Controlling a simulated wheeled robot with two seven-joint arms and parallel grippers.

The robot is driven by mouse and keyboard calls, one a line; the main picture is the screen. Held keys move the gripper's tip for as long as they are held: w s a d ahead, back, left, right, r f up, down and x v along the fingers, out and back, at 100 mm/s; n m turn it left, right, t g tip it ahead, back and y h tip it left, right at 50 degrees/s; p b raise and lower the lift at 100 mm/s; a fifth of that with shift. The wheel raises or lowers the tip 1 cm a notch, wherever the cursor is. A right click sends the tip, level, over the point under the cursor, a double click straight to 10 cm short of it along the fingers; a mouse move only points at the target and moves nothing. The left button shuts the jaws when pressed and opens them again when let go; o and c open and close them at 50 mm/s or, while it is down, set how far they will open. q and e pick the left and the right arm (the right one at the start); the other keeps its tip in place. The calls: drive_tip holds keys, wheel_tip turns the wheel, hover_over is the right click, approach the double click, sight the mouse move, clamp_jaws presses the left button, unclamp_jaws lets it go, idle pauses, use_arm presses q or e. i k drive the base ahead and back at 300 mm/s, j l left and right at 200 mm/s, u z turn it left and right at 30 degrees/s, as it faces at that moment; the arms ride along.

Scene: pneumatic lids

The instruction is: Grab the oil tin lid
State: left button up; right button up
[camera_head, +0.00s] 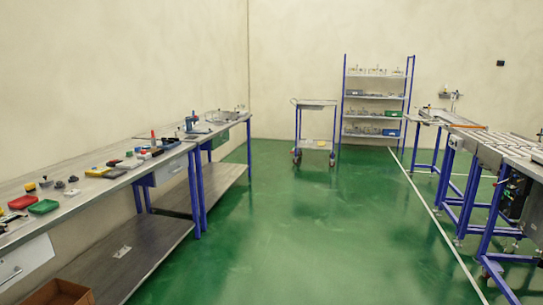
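I cannot make out an oil tin or its lid for certain. Several small parts lie on the left workbench (95,185), too small to identify. Among them are a yellow piece (30,187), dark grey knob-like pieces (60,185), a red tray (22,201) and a green tray (43,206). Neither of my grippers shows in the head view.
A long open green floor (290,230) lies ahead. A trolley (315,104) and a shelf rack (375,98) stand at the back. A conveyor line (490,143) on blue legs runs along the right. A cardboard box (60,292) sits at lower left.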

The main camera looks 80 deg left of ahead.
sight(45, 181)
drive_tip(key=u, duration=4.25)
drive_tip(key=z, duration=0.4)
drive_tip(key=i+l+z, duration=0.25)
drive_tip(key=i+z, duration=0.65)
drive_tip(key=i, duration=2.4)
drive_tip(key=i+u, duration=0.25)
drive_tip(key=u, duration=0.15)
drive_tip(key=i+l+u, duration=0.1)
drive_tip(key=u, duration=0.25)
drive_tip(key=i+l+u, duration=0.2)
drive_tip(key=u, duration=0.2)
drive_tip(key=i+l+u, duration=0.25)
drive_tip(key=u, duration=0.15)
